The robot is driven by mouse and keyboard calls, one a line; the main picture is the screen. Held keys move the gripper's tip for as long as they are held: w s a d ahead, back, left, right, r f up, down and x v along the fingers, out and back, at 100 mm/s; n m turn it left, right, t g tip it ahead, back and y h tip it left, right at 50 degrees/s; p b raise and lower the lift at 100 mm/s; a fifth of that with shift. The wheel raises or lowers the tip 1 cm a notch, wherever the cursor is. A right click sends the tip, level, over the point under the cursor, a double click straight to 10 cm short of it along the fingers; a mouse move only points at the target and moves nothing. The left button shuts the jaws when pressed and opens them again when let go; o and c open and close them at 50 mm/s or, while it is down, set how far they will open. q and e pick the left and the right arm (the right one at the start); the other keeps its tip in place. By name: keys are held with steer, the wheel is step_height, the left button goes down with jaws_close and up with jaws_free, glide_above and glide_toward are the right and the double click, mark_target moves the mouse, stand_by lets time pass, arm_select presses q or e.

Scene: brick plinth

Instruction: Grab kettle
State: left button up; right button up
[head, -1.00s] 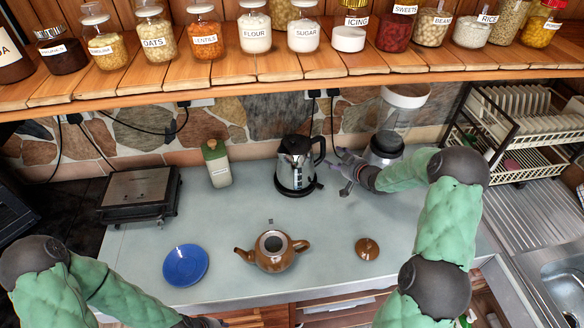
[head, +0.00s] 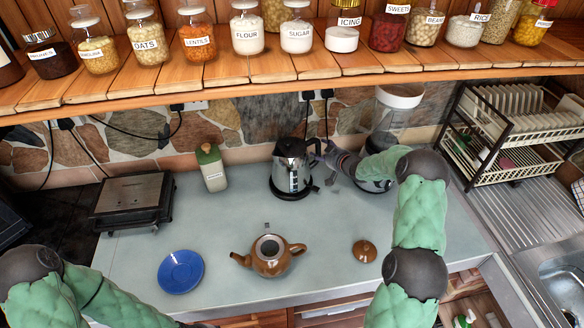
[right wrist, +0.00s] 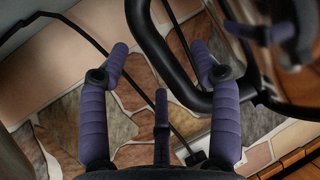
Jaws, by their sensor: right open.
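The kettle (head: 291,172), silver with a black lid and handle, stands upright on its black base on the counter. My right gripper (head: 321,158) is open at the kettle's right side, by the handle. In the right wrist view, its purple fingers (right wrist: 159,50) are spread, and the kettle's black handle (right wrist: 165,62) runs between and past the fingertips. Whether any finger touches the handle I cannot tell. The kettle's shiny body (right wrist: 290,75) shows at the right edge there. My left arm leaves the head view at the bottom, with its gripper cut off.
A glass appliance (head: 385,130) stands close behind my right forearm. A jar shelf (head: 250,72) overhangs.

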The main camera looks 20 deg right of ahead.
steer(key=shift+x, duration=1.25)
jaws_close()
steer(key=shift+w+r, duration=0.15)
steer(key=shift+r, duration=0.15)
